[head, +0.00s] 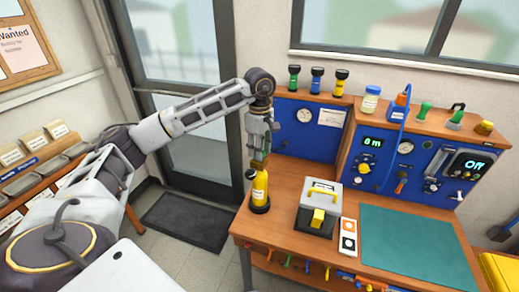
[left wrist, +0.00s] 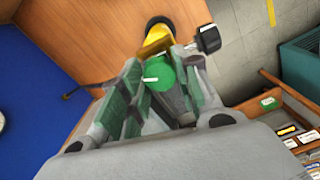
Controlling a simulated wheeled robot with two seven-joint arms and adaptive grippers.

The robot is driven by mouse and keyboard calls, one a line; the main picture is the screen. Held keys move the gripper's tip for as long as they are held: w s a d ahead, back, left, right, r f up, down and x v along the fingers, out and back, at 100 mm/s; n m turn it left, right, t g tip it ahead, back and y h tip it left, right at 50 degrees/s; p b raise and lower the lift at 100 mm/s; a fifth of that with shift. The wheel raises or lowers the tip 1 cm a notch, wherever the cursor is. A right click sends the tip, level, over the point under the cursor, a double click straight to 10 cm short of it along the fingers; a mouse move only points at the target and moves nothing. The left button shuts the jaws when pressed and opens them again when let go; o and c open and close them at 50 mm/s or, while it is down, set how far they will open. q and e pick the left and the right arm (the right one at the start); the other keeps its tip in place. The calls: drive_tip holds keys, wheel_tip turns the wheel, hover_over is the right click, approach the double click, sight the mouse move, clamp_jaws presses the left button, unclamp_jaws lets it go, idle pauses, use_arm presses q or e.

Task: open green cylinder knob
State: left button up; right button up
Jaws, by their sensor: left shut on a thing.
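The yellow cylinder (head: 260,187) stands upright on a black base at the left end of the wooden bench. Its green knob (left wrist: 160,77), with a small white mark, shows in the left wrist view on top of the cylinder's yellow body (left wrist: 156,40). A black fitting (left wrist: 208,38) sticks out beside it. My left gripper (head: 261,150) points down over the cylinder top. In the left wrist view my left gripper (left wrist: 155,88) has its green-padded fingers shut on the green knob. The fingers partly hide the knob and valve. My right gripper is in neither view.
A grey box (head: 319,205) with a yellow handle stands right of the cylinder on the bench (head: 283,221). A teal mat (head: 415,245) lies further right. Blue instrument panels (head: 310,131) stand behind, with small bottles and knobs on the shelf above.

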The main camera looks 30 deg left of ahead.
use_arm(q)
drive_tip(key=o, duration=1.1)
drive_tip(key=shift+c, duration=0.2)
wheel_tip(320, 180, up, 12)
idle(0.4)
drive_tip(key=shift+s, duration=0.1)
idle(0.7)
